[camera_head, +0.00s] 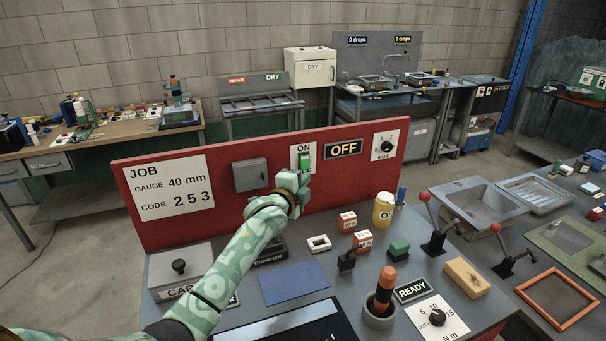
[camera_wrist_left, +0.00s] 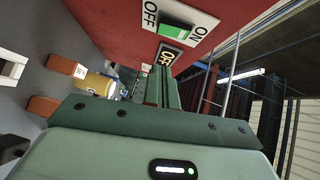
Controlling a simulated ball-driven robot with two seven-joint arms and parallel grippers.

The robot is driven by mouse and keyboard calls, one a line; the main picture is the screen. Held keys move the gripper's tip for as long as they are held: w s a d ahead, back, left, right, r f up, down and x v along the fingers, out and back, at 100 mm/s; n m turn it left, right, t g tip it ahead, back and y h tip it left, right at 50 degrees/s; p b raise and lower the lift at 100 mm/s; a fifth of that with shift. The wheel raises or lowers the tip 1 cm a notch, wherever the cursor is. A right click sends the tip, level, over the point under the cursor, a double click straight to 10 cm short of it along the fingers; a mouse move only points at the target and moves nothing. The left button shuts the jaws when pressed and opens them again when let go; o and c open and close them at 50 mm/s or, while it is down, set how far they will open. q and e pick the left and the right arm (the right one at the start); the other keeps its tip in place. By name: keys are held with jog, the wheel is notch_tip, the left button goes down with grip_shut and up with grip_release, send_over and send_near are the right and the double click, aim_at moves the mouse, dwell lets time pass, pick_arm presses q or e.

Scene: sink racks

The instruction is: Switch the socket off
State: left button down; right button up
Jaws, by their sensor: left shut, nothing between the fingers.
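The socket switch is a white plate (camera_head: 294,154) marked ON at its top, with a green rocker (camera_head: 305,158), on the red upright panel. In the left wrist view the plate shows sideways (camera_wrist_left: 206,22), with both OFF and ON readable and the green rocker (camera_wrist_left: 177,31) between them. A black sign (camera_head: 344,149) beside it reads OFF. My left gripper (camera_head: 303,177) is shut and empty, at the plate's lower part, hiding the lower marking. In the left wrist view its closed fingers (camera_wrist_left: 164,78) appear apart from the rocker; contact is unclear. My right gripper is out of view.
The red panel (camera_head: 130,225) also carries a grey box (camera_head: 250,175), a job card (camera_head: 168,187) and a dial (camera_head: 387,146). Below it stand a yellow can (camera_head: 383,212), small boxes, a blue mat (camera_head: 294,283) and red-knobbed levers (camera_head: 434,238).

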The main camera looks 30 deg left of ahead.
aim_at(307, 166)
pick_arm(q)
jog(key=shift+w+a+f+b, duration=0.2)
jog(key=shift+w+a, duration=0.35)
jog(key=shift+w, duration=0.4)
jog(key=shift+w+a+f+b, duration=0.1)
jog(key=shift+w+a+b, duration=0.3)
jog(key=shift+w, duration=0.5)
jog(key=shift+w+a+f+b, duration=0.15)
jog(key=shift+w+a, duration=0.5)
jog(key=shift+w, duration=0.3)
jog(key=shift+f+b, duration=0.15)
jog(key=shift+b, duration=0.15)
jog(key=shift+w+a+f+m+t+b, duration=0.1)
jog(key=shift+a+f+m+t+b, duration=0.2)
jog(key=shift+b, duration=0.55)
jog(key=shift+d+r+p, duration=0.15)
jog(key=shift+r+p, duration=0.2)
